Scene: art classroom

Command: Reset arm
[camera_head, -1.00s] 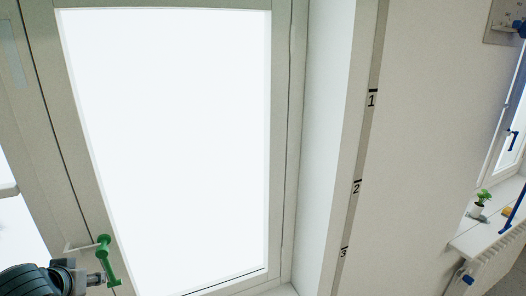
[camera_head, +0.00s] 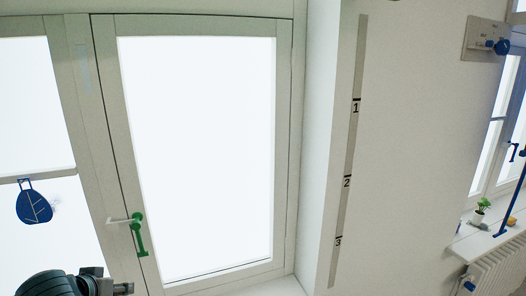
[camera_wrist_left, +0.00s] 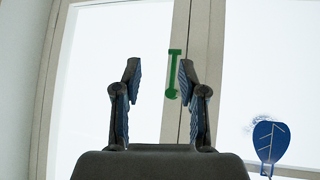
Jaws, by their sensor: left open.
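My left gripper (camera_wrist_left: 158,82) is open in the left wrist view, its two fingers apart with nothing between them. In the head view my left arm comes in at the bottom left, and its gripper end (camera_head: 122,289) is partly cut off by the lower edge. A green window handle (camera_head: 138,234) is on the frame of the closed-looking window, above and apart from my gripper. The handle also shows in the left wrist view (camera_wrist_left: 173,75), just left of the right finger's tip. My right gripper is not in view.
A blue leaf-shaped ornament (camera_head: 34,204) hangs at the left pane. A numbered strip (camera_head: 347,180) runs down the white wall.

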